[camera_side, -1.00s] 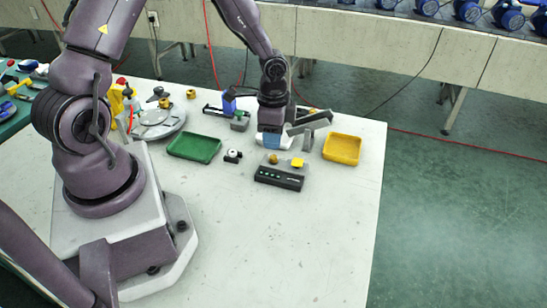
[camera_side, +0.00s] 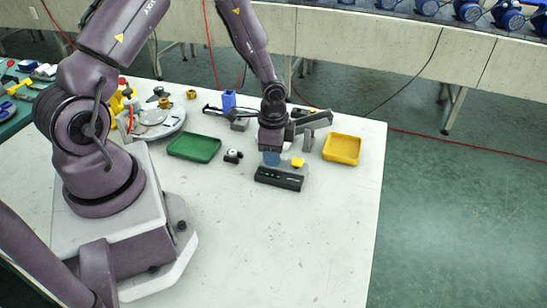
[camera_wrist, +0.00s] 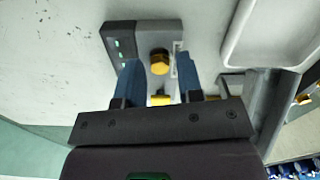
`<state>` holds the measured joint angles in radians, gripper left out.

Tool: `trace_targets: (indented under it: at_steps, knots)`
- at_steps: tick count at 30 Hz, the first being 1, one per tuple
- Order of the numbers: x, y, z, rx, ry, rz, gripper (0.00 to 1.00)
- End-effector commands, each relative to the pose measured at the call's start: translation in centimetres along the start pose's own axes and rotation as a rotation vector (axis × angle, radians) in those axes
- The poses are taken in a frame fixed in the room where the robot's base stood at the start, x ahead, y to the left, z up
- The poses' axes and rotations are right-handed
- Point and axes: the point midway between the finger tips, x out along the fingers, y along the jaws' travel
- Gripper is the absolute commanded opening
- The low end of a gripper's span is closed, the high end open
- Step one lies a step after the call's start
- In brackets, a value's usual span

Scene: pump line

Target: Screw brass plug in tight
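A round brass plug (camera_wrist: 159,62) shows in the wrist view at a small device (camera_wrist: 120,42) with green lights. My gripper (camera_wrist: 157,66) has its two blue fingers apart on either side of the plug, with a visible gap on each side. In the side view, my gripper (camera_side: 271,160) is low over the back left of the dark device (camera_side: 278,180) and hides the plug there. A yellow piece (camera_side: 298,162) stays visible on the device's right. Another yellow part (camera_wrist: 160,100) shows between the fingers closer to the wrist. How deep the plug sits cannot be told.
A green tray (camera_side: 194,147) lies left and a yellow tray (camera_side: 342,149) right. A small black-and-white part (camera_side: 233,156) is left of the device. Grey fixtures (camera_side: 309,140) stand close behind and right of my gripper. The front table (camera_side: 270,240) is clear.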

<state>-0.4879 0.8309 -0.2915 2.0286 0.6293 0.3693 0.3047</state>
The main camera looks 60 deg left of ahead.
Motion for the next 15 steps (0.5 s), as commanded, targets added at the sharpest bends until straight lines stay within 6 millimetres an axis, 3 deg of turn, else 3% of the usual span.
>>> trace_targets:
  at_steps: [1, 5, 15]
  knots:
    - [0.00, 0.01, 0.00, 0.000, 0.000, 0.000, 0.34]
    - [0.00, 0.01, 0.00, 0.001, 0.000, 0.000, 0.04]
    - [0.00, 0.02, -0.01, 0.021, 0.000, 0.001, 0.02]
